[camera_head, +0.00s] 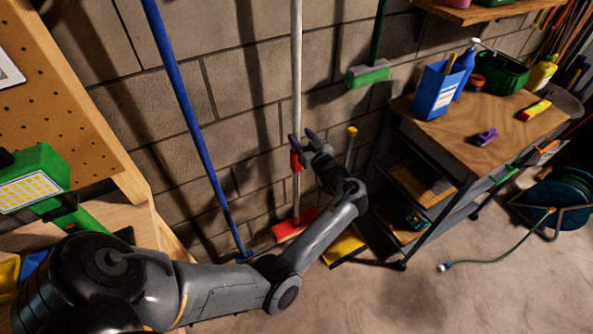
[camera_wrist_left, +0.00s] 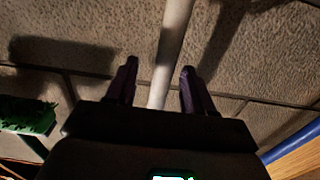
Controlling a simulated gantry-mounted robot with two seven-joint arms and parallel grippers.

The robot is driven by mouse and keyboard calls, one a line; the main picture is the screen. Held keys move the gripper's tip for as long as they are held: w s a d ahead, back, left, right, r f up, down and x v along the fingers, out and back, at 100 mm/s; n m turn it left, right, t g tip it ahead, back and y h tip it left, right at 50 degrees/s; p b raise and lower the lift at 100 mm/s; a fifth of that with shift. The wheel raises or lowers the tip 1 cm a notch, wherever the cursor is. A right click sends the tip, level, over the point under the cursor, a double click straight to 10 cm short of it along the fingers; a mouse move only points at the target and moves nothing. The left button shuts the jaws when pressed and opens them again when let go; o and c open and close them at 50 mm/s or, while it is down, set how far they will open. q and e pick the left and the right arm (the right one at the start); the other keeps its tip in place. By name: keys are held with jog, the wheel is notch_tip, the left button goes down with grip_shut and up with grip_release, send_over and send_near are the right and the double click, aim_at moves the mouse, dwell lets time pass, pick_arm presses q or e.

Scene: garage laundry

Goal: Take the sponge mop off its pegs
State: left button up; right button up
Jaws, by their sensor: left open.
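A mop with a long white pole (camera_head: 297,75) and a flat red head (camera_head: 295,225) stands upright against the block wall; I take it to be the sponge mop. A small red part (camera_head: 296,160) sits on its pole. My left gripper (camera_head: 304,138) is at the pole just above this red part, jaws open. In the left wrist view the pole (camera_wrist_left: 172,40) runs between the two dark fingers of my left gripper (camera_wrist_left: 158,80), with gaps on both sides. I cannot tell how deep it sits between them. The pegs cannot be made out. My right gripper is out of view.
A blue pole (camera_head: 185,100) leans left of the mop. A green broom head (camera_head: 368,74) hangs to the right. A yellow dustpan-like thing (camera_head: 344,246) lies below. A wood-topped cart (camera_head: 485,140) with bottles stands right; a pegboard (camera_head: 50,100) is left.

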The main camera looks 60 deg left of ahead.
aim_at(298, 135)
pick_arm(q)
jog(key=a, duration=0.3)
jog(key=shift+s+a, duration=0.2)
jog(key=shift+a, duration=0.05)
jog(key=shift+w+a+b, duration=0.1)
jog(key=shift+a+b, duration=0.2)
jog(key=shift+a, duration=0.35)
grip_shut()
jog(key=shift+r, duration=0.1)
dwell(0.6)
